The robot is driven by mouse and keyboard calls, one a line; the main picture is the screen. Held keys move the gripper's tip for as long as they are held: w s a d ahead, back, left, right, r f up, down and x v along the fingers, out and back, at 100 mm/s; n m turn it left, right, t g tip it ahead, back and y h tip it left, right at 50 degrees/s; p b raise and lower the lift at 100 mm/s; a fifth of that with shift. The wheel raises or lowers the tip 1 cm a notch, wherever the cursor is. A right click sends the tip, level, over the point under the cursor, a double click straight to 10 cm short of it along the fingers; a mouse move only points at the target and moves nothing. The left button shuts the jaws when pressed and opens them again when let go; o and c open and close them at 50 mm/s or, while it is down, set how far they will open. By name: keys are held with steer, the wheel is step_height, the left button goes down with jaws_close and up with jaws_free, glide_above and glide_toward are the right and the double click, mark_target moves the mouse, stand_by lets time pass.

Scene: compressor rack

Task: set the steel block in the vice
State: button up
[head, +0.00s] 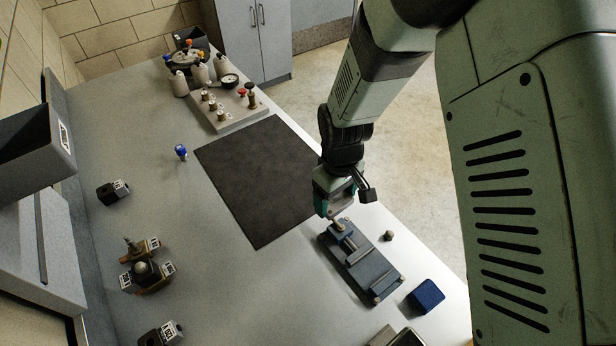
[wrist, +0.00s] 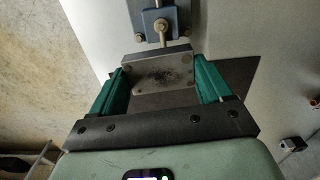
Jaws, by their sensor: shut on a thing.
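My gripper (head: 335,208) is at the far end of the blue-grey vice (head: 368,270), which lies near the table's right edge. In the wrist view, the green fingers of my gripper (wrist: 160,76) are shut on the steel block (wrist: 165,80), a grey plate-like piece with a dark smudge on its face. The end of the vice (wrist: 150,24), with its screw and handle, shows just beyond the block. I cannot tell whether the block touches the vice. In the head view the block is mostly hidden by my gripper.
A dark mat (head: 258,182) lies left of my gripper. A blue box (head: 427,296) and a small round knob (head: 389,236) sit right of the vice. A plate with fittings (head: 228,112) stands at the back, a valve assembly (head: 146,272) at the left.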

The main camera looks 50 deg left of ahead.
glide_above(371, 269)
steer(key=shift+d+f+m, duration=0.1)
steer(key=shift+f+m, duration=0.2)
steer(key=shift+f, duration=1.9)
steer(key=shift+f, duration=0.25)
steer(key=shift+f, duration=0.35)
steer(key=shift+f, duration=0.8)
steer(key=o, duration=1.4)
